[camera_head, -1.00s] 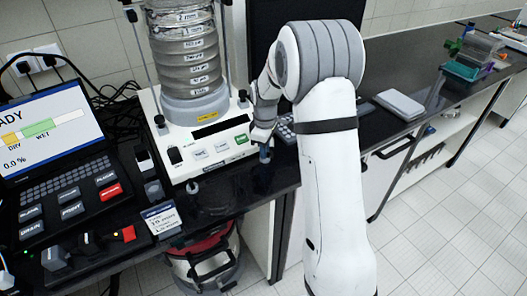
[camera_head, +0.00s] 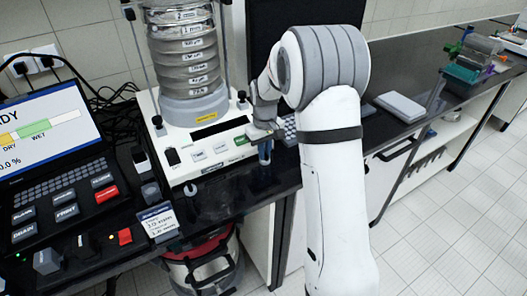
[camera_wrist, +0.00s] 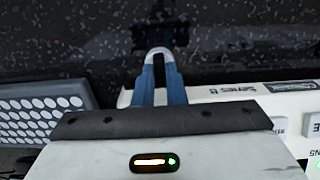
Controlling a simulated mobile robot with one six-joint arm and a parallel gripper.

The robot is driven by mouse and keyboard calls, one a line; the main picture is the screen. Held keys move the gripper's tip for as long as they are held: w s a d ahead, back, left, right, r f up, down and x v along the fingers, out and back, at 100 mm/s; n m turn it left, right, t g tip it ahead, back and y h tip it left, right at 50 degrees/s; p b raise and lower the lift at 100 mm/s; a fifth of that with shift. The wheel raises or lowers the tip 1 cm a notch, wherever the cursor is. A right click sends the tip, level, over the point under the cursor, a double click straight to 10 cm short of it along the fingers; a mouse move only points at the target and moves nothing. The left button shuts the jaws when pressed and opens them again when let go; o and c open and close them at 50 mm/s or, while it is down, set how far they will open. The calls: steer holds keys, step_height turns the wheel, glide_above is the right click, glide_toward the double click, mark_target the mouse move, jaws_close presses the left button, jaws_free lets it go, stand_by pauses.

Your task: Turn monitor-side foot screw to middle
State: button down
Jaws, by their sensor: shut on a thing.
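The sieve shaker (camera_head: 210,145) stands on the dark bench with its clear sieve stack on top. My gripper (camera_head: 265,155) points down at the front right corner of its white base. In the wrist view my blue fingers (camera_wrist: 160,65) are close together at the base's edge, shut on the foot screw there. A pale rounded edge shows at their tips. The screw is mostly hidden, so its turn position cannot be read. Another foot (camera_head: 191,189) shows at the base's front left corner. A black monitor (camera_head: 300,30) stands behind my arm.
A laptop-like console (camera_head: 55,165) with keys and a lit screen is at the left. A small label card (camera_head: 159,220) stands near the bench's front edge. A grey flat device (camera_head: 400,106) lies to the right. A red vacuum (camera_head: 205,260) is below.

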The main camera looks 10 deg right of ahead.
steer(key=shift+s+f, duration=0.1)
steer(key=shift+s, duration=0.05)
steer(key=c, duration=1.8)
jaws_free()
steer(key=shift+o, duration=0.2)
steer(key=shift+r, duration=0.35)
step_height(320, 180, up, 7)
steer(key=shift+r+b, duration=0.15)
steer(key=shift+b, duration=0.15)
